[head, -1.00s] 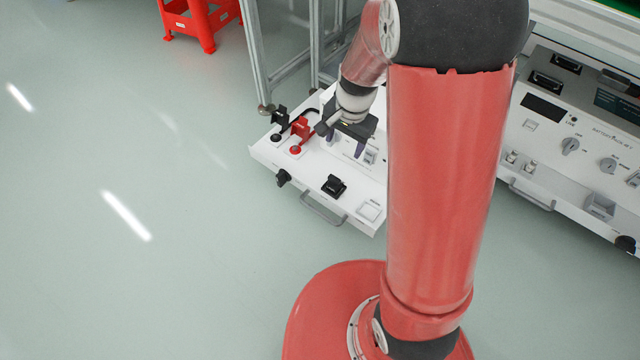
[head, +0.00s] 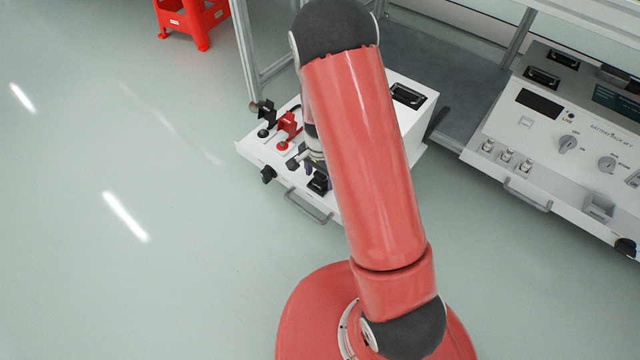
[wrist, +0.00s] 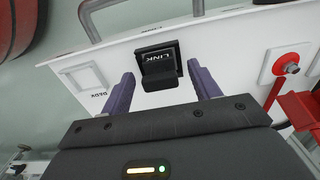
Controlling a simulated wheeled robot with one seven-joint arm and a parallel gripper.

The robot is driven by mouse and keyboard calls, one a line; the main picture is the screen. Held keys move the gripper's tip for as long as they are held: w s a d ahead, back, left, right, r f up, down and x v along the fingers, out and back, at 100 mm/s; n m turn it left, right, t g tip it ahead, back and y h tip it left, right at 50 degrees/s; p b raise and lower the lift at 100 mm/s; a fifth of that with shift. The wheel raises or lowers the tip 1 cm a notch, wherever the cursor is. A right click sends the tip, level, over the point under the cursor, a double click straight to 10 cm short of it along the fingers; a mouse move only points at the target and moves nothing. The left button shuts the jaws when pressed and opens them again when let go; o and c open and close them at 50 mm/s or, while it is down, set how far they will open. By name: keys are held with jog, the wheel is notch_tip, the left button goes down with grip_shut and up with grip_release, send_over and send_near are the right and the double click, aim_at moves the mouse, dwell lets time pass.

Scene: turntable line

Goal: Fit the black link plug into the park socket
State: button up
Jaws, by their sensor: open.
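The black link plug (wrist: 160,65), marked LINK, sits on the white panel of the low unit in the wrist view. It is partly visible in the head view (head: 318,184) beside my arm. My gripper (wrist: 161,73) is open, its two purple fingers to the left and right of the plug with a gap on each side. In the head view my gripper (head: 303,165) is low over the panel, mostly behind my arm. A white square frame (wrist: 84,78), likely the park socket, lies left of the plug in the wrist view; its label is hard to read. My arm hides it in the head view.
A red lever (head: 287,129) and a black lever (head: 266,115) stand on the panel's far left. A grey handle (head: 308,207) runs along its front edge. A larger battery unit (head: 570,150) stands at right. Open floor lies left.

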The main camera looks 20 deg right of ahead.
jog(key=shift+f, duration=0.35)
jog(key=shift+r, duration=0.1)
jog(key=c, duration=1.2)
jog(key=shift+o, duration=0.2)
